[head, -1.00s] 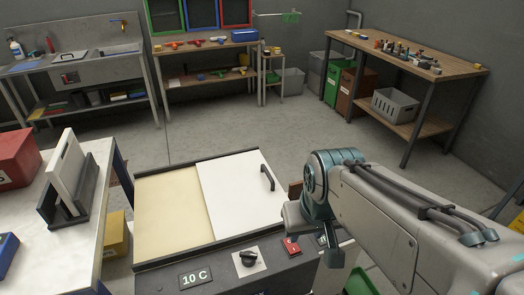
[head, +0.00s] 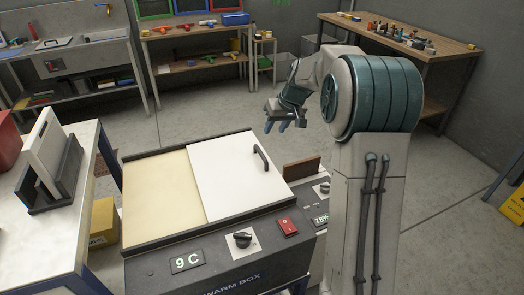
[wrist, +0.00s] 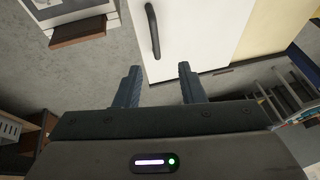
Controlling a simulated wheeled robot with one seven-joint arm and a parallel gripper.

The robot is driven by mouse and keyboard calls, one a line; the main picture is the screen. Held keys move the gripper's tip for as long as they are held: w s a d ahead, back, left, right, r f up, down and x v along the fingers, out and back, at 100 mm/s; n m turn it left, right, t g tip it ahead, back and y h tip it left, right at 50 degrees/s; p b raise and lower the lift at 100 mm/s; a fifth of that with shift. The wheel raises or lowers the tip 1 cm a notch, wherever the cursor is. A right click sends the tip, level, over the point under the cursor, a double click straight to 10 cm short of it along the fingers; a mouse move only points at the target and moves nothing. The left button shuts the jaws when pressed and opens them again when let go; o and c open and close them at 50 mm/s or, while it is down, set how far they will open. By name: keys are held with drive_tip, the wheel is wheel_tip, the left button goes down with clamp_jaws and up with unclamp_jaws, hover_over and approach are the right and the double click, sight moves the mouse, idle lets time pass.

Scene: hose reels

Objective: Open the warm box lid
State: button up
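The warm box (head: 228,283) stands in front of me, with its name on the front and a display reading 9 C. Its white lid (head: 234,178) lies flat over the right part of the top, and a cream panel (head: 162,200) shows at left. A black handle (head: 261,158) stands near the lid's right edge. My gripper (head: 279,125) is beyond and above the box's far right corner, apart from the handle. In the wrist view, my gripper (wrist: 158,86) is open and empty, with the handle (wrist: 153,30) ahead of its fingers and the white lid (wrist: 195,30) behind it.
A red switch (head: 287,226) and a black knob (head: 243,239) sit on the box's front panel. A brown block (head: 301,168) stands at its right. A white table (head: 50,235) with a dark rack is at left. Open floor lies behind the box.

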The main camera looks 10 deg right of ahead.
drive_tip(key=w+f, duration=0.2)
drive_tip(key=p, duration=0.1)
approach(261, 152)
drive_tip(key=x, duration=0.8)
drive_tip(key=shift+w, duration=0.1)
clamp_jaws()
